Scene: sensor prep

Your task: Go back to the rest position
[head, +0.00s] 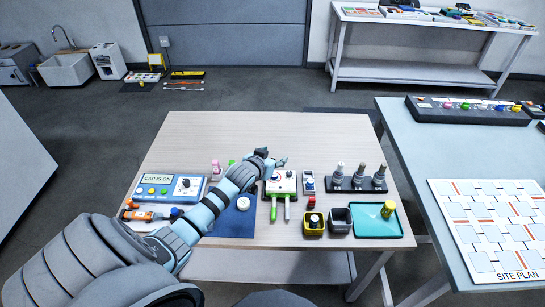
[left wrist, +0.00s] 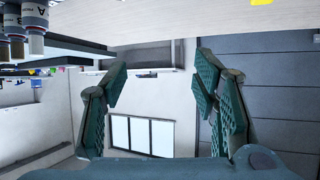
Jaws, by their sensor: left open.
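That view appears upside down, with the table (left wrist: 190,14) along the top. My right gripper is not in view.
A blue "CAP IS ON" box (head: 170,188), an orange tool (head: 146,214) and a blue mat (head: 232,226) lie near the arm. A black rack with three sensors (head: 356,186), yellow bin (head: 313,230), grey bin (head: 340,226) and teal tray (head: 372,226) stand right. The table's back is clear.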

